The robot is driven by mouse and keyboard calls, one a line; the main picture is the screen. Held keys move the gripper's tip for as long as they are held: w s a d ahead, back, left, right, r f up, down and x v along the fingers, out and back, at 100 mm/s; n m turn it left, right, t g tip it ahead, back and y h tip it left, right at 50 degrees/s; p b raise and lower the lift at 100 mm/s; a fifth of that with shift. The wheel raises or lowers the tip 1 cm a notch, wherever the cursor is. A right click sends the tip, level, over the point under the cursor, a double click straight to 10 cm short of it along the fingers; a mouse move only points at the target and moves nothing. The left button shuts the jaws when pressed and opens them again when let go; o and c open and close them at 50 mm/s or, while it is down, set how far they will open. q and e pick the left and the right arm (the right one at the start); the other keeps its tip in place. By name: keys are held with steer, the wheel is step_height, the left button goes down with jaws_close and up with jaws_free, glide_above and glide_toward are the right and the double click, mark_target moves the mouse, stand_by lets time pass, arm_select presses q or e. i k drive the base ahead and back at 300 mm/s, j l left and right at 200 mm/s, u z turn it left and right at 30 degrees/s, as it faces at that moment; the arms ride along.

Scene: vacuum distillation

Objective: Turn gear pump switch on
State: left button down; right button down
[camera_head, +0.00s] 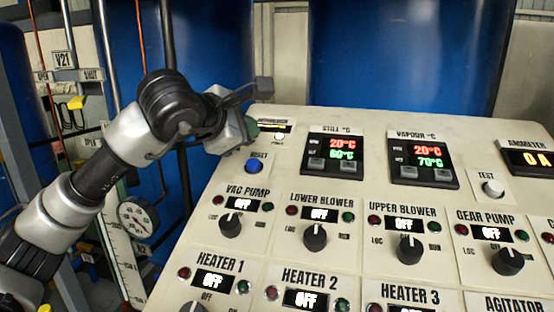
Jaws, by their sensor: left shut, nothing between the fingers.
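The gear pump switch (508,261) is a black round knob at the right of the sloped cream control panel (375,185). The small gear pump display (491,233) above it reads OFF, with a red lamp (461,229) on its left and a green lamp (522,236) on its right. My left gripper (262,88) is shut and empty, up by the panel's far left corner, well away from the gear pump switch. My right gripper is not in view.
Similar knobs for the vac pump (230,225), lower blower (314,237) and upper blower (410,247) stand left of the gear pump, with displays reading OFF. Heater controls lie nearer. A white test button (493,188) is above the gear pump. Blue tanks (400,50) stand behind.

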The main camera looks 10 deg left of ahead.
mark_target(507, 261)
steer(key=k+j, duration=0.25)
steer(key=k, duration=0.2)
steer(key=k+j, duration=0.3)
steer(key=k, duration=0.15)
